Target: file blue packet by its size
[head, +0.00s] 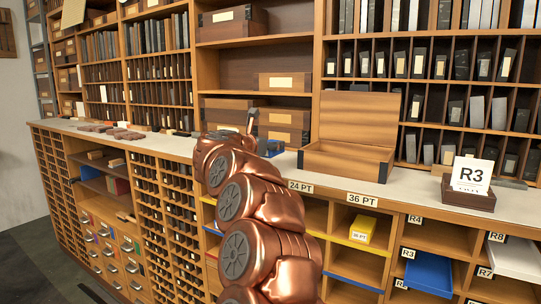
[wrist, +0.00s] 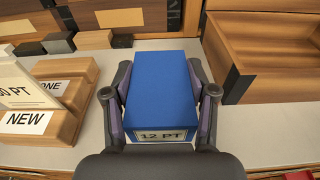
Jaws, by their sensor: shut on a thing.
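The blue packet (wrist: 162,78) is between the two fingers of my gripper (wrist: 160,92) in the wrist view. Its near end bears a label reading "12 PT". My gripper is shut on it from both sides, over the pale counter. Whether the packet touches the counter I cannot tell. In the head view my copper arm hides most of the gripper, and a bit of blue shows beside the arm. Size labels on the counter's front edge read "24 PT" (head: 300,187) and "36 PT" (head: 362,200). A yellow packet (head: 362,229) sits in the compartment under "36 PT".
An open wooden box (head: 345,160) stands on the counter, right of the packet. A wooden holder (wrist: 75,100) with "NEW" cards is at left in the wrist view. Another blue item (head: 428,273) lies in a lower compartment.

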